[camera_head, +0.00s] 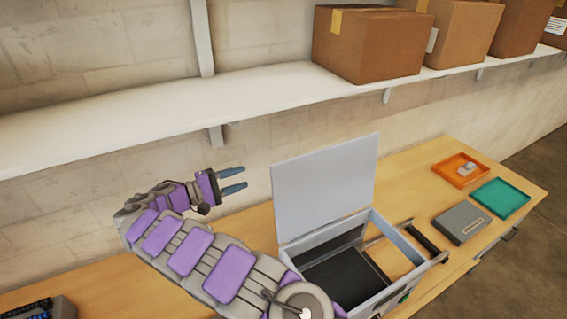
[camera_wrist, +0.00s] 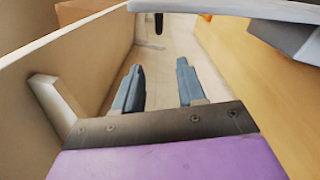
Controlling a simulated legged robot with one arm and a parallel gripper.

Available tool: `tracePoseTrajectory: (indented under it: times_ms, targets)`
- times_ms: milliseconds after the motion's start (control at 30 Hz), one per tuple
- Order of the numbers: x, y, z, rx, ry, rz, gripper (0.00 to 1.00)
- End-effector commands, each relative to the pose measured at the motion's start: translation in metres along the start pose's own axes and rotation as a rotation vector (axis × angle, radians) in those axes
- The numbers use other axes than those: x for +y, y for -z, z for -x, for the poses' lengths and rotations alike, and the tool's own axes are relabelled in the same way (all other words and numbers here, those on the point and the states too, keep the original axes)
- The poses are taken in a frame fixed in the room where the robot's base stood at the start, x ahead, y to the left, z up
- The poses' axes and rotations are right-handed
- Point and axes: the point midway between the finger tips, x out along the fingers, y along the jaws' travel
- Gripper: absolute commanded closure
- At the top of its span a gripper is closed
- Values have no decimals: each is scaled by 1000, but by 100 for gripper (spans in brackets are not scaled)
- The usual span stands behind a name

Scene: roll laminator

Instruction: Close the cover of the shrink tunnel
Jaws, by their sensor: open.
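The shrink tunnel (camera_head: 392,291) is a grey box on the wooden bench, with a dark interior. Its flat grey cover (camera_head: 325,187) stands raised, nearly upright, along the back left edge of the box. My gripper (camera_head: 244,179) is to the left of the cover, apart from it, at about the height of its upper half. The two blue-grey fingers are spread with nothing between them, and they also show in the wrist view (camera_wrist: 160,82). My arm hides the lower left part of the box.
A white shelf (camera_head: 130,108) with several cardboard boxes (camera_head: 368,45) runs above the bench along the wall. On the bench (camera_head: 400,165) to the right are a grey device (camera_head: 461,222), an orange tray (camera_head: 441,172) and a green tray (camera_head: 500,198). A dark keyboard-like object (camera_head: 38,309) sits lower left.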

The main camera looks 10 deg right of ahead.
Motion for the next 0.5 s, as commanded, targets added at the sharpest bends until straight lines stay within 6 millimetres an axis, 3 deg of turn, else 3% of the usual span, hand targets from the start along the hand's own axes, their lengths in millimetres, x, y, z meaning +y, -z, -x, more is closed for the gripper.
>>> tracePoseTrajectory:
  times_ms: [200, 500]
  targets:
    - [2, -9, -60, -7, 11, -1, 60]
    - [2, -2, -103, -6, -1, 4, 60]
